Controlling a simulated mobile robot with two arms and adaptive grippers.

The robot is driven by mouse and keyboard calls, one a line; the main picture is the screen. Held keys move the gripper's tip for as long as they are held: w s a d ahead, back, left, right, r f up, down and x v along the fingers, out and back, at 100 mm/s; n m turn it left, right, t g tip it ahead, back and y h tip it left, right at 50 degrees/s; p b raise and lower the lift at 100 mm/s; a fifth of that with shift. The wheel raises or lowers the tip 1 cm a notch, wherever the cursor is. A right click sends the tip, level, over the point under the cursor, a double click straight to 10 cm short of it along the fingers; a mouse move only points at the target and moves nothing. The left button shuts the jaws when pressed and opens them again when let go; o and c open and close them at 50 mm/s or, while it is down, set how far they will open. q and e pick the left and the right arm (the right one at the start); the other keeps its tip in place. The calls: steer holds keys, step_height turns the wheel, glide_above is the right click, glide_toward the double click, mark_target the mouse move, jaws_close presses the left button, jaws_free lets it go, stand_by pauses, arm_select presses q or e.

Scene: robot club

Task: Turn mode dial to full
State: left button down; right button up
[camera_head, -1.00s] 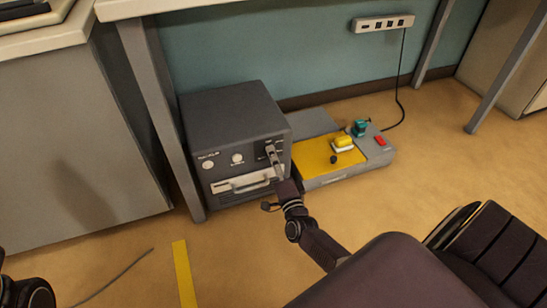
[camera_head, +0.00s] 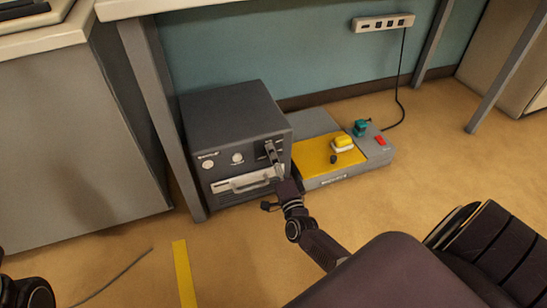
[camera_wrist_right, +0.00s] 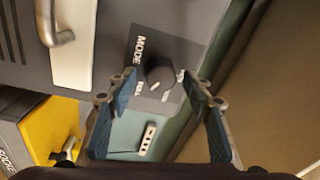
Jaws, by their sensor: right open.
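The grey machine box (camera_head: 235,112) stands on the floor under the bench, its front panel facing me. In the right wrist view the round dark mode dial (camera_wrist_right: 160,76) sits on a dark plate, next to the printed word MODE. A light pointer mark shows on the dial; other lettering is partly hidden. My right gripper (camera_wrist_right: 158,90) is open, its two blue-padded fingers on either side of the dial; I cannot tell whether they touch it.
A white drawer front with a metal handle (camera_head: 248,182) lies just below and left of the right gripper. A yellow and grey charging unit (camera_head: 318,155) stands right beside the box. A bench leg (camera_head: 165,120) rises at left.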

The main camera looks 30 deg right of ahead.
steer(key=v, duration=1.2)
